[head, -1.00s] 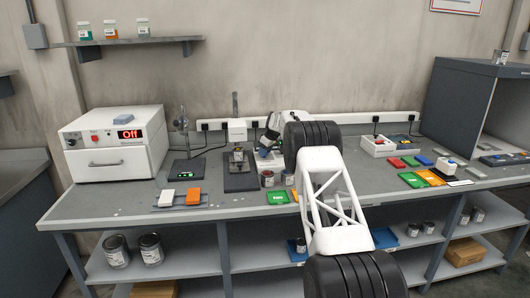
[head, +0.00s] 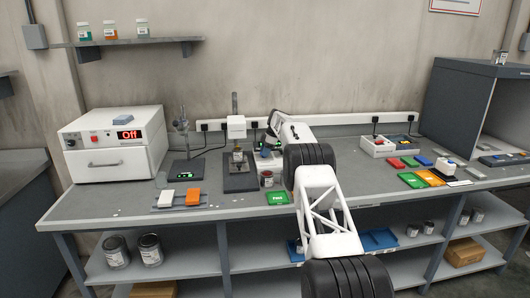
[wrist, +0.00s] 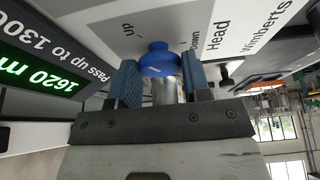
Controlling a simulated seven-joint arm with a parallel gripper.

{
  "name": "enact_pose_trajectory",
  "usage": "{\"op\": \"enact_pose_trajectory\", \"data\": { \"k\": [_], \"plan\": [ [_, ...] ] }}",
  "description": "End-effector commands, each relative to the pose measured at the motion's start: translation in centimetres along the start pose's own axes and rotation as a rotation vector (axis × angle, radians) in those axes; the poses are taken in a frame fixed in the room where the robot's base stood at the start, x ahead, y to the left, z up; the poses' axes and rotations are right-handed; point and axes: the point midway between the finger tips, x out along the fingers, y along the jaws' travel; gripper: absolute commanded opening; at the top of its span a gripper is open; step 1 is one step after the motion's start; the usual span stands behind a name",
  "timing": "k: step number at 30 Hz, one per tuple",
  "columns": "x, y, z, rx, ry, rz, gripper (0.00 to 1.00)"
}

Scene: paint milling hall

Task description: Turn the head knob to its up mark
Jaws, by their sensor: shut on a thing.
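The head knob (wrist: 160,58) is blue and round. In the wrist view it sits on a pale panel lettered "Head", with "Up" at its upper left and "Down" at its right. My gripper (wrist: 161,74) has its two blue-grey fingers on either side of the knob and is shut on it. A short pale mark shows on the knob, but I cannot tell exactly which lettered mark it faces. In the head view my gripper (head: 266,151) is beside the stand with the white head (head: 236,127), and the knob is too small to make out.
A dark screen (wrist: 50,70) with green "1620 m" and "Pass up to 1300" lies close to my gripper. A jar (head: 238,157) stands under the white head. A can (head: 267,179) and green tray (head: 277,198) are near the bench front. An oven (head: 115,145) reads "Off".

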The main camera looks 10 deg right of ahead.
Motion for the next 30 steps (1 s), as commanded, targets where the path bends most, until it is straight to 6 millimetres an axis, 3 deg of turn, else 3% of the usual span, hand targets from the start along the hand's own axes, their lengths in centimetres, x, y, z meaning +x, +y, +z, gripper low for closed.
{"op": "enact_pose_trajectory", "data": {
  "k": [14, 15, 20, 30],
  "plan": [
    [0.00, 0.00, -0.01, -0.022, 0.000, -0.010, 0.20],
    [0.00, 0.00, 0.00, -0.022, -0.001, -0.010, 0.46],
    [0.00, 0.01, 0.00, -0.022, -0.001, -0.009, 0.70],
    [-0.14, 0.02, 0.01, -0.022, -0.001, -0.009, 0.70]
  ]
}}
